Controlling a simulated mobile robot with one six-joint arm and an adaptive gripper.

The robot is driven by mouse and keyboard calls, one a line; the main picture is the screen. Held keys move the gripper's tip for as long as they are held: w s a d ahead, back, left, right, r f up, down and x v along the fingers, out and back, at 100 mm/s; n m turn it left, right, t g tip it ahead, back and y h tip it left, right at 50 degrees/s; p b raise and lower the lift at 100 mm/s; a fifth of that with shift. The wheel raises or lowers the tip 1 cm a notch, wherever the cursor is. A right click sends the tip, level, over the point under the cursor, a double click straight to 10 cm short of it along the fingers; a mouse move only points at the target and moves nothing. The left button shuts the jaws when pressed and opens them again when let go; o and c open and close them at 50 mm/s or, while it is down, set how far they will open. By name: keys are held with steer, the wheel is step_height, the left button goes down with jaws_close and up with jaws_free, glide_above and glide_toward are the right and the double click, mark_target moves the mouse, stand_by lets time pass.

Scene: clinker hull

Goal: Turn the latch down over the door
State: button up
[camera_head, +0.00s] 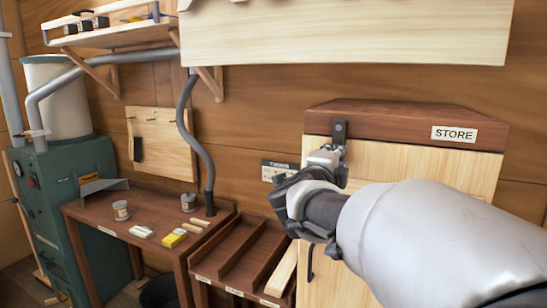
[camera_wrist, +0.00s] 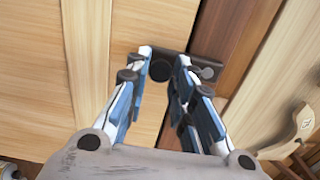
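In the wrist view my gripper's fingers (camera_wrist: 163,68) stand apart on either side of the knob; firm contact is not clear.
A workbench (camera_head: 150,215) with small jars and blocks stands at the left, beside a green machine (camera_head: 75,185). A slotted wooden rack (camera_head: 235,255) is left of the store. A pale plank (camera_head: 345,35) hangs across the top. My arm covers the door's right part.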

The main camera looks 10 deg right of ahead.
steer(key=o, duration=0.3)
steer(key=shift+o, duration=0.2)
steer(key=v, duration=1.2)
